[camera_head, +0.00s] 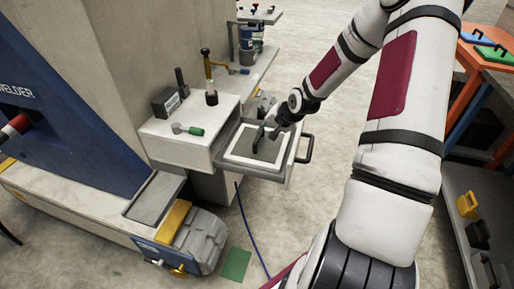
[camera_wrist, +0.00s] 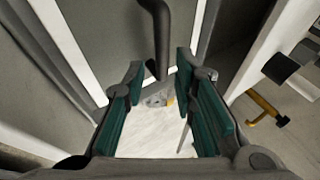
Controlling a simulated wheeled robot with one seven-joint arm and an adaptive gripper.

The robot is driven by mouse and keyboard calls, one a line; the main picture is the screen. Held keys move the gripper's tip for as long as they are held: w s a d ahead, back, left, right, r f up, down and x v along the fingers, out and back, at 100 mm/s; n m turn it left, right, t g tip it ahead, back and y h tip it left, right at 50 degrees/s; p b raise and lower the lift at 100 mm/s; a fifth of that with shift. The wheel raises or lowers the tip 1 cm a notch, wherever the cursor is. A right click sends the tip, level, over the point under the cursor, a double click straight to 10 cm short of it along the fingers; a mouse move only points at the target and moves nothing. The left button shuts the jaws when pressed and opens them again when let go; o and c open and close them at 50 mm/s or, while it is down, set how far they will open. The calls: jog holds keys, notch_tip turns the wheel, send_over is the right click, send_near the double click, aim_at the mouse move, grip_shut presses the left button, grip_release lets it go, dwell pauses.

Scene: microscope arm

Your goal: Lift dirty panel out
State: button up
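The dirty panel (camera_head: 243,154), grey with a white border, lies in an open drawer (camera_head: 282,174). A dark handle (camera_head: 260,136) stands on the panel. In the wrist view the grey panel (camera_wrist: 110,38) fills the upper part, and its dark handle (camera_wrist: 158,35) comes down from the top centre. My gripper (camera_head: 270,131) is over the panel at the handle. In the wrist view my gripper (camera_wrist: 160,66) is open, with green-padded fingers apart. The handle's lower end shows between the fingertips, with gaps on both sides. I cannot tell how deep it sits between them.
The drawer has a dark pull (camera_head: 308,148) on its right side. A blue machine (camera_head: 60,110) stands left; an orange table (camera_head: 487,52) stands right.

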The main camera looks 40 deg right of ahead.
aim_at(260, 135)
jog(key=shift+b+x, duration=0.8)
jog(key=shift+x, duration=2.7)
jog(key=shift+a, duration=0.2)
grip_shut()
